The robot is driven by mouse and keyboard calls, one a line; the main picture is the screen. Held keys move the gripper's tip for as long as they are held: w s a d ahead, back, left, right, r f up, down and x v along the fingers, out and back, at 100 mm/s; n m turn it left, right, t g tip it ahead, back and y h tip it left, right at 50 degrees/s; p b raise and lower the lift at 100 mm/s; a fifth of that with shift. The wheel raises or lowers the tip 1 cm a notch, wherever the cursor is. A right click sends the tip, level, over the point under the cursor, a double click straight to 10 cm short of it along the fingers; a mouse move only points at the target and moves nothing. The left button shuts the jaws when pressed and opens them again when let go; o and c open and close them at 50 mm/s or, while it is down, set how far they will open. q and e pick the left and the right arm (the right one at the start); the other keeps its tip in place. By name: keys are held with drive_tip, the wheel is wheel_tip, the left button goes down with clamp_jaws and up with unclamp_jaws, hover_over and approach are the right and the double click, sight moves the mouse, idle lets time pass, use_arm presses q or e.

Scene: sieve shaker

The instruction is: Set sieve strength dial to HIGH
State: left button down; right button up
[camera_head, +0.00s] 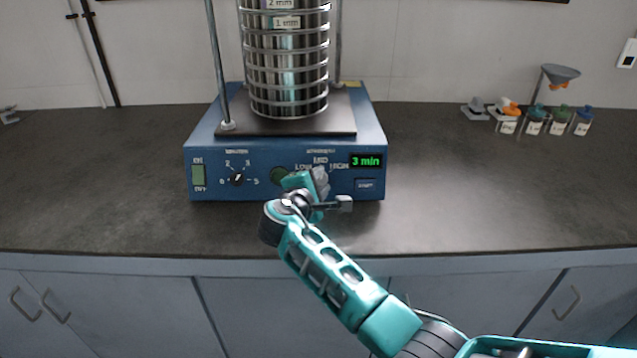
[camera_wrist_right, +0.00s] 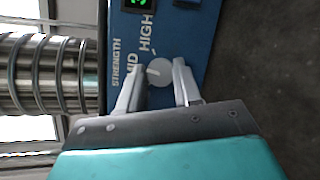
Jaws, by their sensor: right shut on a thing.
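The sieve shaker's blue base (camera_head: 200,155) stands on the counter. The strength dial (camera_wrist_right: 160,73) is a round grey knob in the right wrist view. Its white mark points about toward MID, not at HIGH (camera_wrist_right: 147,33). My right gripper (camera_wrist_right: 159,84) has its fingers on either side of the dial and is shut on it. In the head view my right gripper (camera_head: 320,182) is in front of the panel and hides the dial. My left gripper is not in view.
The sieve stack (camera_head: 287,65) stands on the base between metal rods. The panel has a green power switch (camera_head: 198,175), a minutes dial (camera_head: 237,179), a display (camera_head: 367,161) reading 3 min and a start button (camera_head: 365,184). Small bottles (camera_head: 558,122) and a funnel (camera_head: 560,72) stand at right.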

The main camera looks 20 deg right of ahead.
drive_tip(key=m+g, duration=0.1)
drive_tip(key=m, duration=0.2)
drive_tip(key=shift+p, duration=0.3)
drive_tip(key=shift+r+m+g+y+p, duration=0.15)
drive_tip(key=shift+m+g+y+p, duration=0.2)
drive_tip(key=shift+m, duration=0.85)
drive_tip(key=shift+m+g+y+p, duration=0.25)
drive_tip(key=shift+m+p, duration=0.1)
drive_tip(key=shift+m, duration=0.35)
drive_tip(key=shift+m+y+p, duration=0.3)
drive_tip(key=shift+m+p, duration=0.05)
drive_tip(key=shift+m, duration=0.45)
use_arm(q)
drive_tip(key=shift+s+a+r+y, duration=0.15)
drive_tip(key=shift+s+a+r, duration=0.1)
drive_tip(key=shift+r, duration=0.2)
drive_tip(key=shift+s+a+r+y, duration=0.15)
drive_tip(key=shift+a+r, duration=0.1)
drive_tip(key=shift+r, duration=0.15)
use_arm(e)
drive_tip(key=shift+d+m, duration=0.1)
drive_tip(key=shift+m, duration=0.4)
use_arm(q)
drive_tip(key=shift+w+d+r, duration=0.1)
use_arm(e)
drive_tip(key=shift+y, duration=0.3)
